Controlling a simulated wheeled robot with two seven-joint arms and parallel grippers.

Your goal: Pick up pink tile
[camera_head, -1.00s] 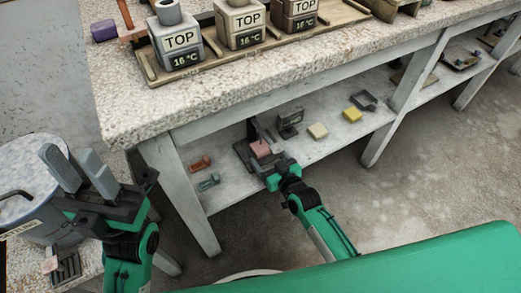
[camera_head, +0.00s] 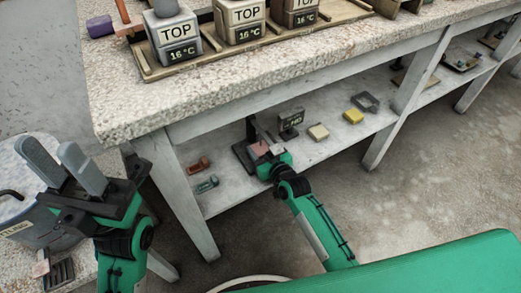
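The pink tile (camera_head: 261,147) lies on a dark stand (camera_head: 241,156) on the lower shelf under the table. It is small and partly hidden by my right gripper (camera_head: 262,152). My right gripper reaches in from the lower right and is right at the tile. Its fingers are too small and covered to tell whether they close on it. My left gripper (camera_head: 66,166) is at the left, with two grey fingers spread apart, open and empty, away from the tile.
The lower shelf (camera_head: 228,192) also holds an orange-red item (camera_head: 199,165), a teal item (camera_head: 207,184), a dark display (camera_head: 291,121), a cream block (camera_head: 318,132) and a yellow block (camera_head: 353,115). The stone tabletop (camera_head: 200,90) overhangs the shelf. A table leg (camera_head: 187,205) stands left of my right arm.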

